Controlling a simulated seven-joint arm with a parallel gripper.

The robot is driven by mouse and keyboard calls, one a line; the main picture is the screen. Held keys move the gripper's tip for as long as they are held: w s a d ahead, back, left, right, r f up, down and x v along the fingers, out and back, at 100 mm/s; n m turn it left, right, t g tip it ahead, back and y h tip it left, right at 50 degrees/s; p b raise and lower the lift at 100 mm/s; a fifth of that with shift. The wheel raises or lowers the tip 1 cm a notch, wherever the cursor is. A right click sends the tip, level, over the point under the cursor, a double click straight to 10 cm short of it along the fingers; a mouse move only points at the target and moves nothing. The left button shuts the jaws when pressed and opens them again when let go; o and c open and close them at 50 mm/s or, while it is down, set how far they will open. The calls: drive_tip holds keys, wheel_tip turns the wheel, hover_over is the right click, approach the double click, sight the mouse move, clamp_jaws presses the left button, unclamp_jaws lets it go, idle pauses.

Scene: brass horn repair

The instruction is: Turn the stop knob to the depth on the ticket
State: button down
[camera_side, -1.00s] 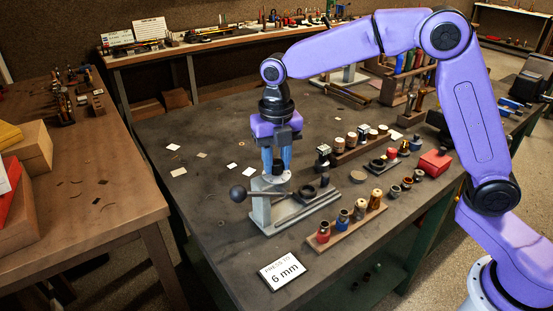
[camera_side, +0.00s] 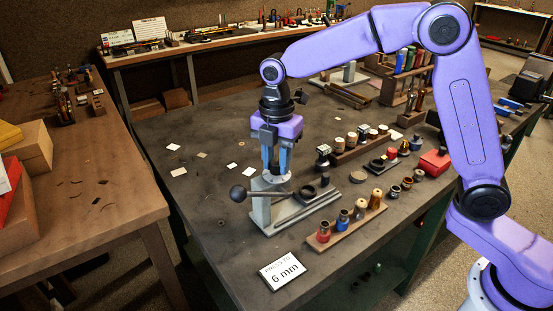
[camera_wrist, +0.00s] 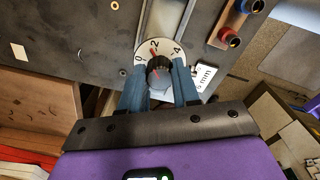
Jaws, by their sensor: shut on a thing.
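My gripper (camera_wrist: 159,92) is shut on the knob, one blue finger on each side. In the side view my gripper (camera_side: 276,170) points down at the grey press (camera_side: 262,213), and its fingers mostly hide the knob. The ticket (camera_side: 282,271) reads "PRESS TO 6 mm" and lies flat in front of the press.
The press has a lever with a dark ball (camera_side: 238,194) sticking out left, close to my fingers. A wooden rack (camera_side: 350,229) of small coloured parts stands to its right. A red box (camera_side: 435,162) is farther right. The bench left of the press is mostly clear.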

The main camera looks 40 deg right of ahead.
drive_tip(key=m, duration=0.4)
drive_tip(key=shift+m, duration=0.3)
drive_tip(key=m, duration=0.3)
drive_tip(key=shift+m, duration=0.4)
drive_tip(key=m, duration=1.2)
drive_tip(key=shift+m, duration=0.3)
drive_tip(key=m, duration=0.5)
drive_tip(key=shift+r, duration=0.1)
drive_tip(key=shift+m, duration=0.3)
drive_tip(key=c, duration=0.8)
unclamp_jaws()
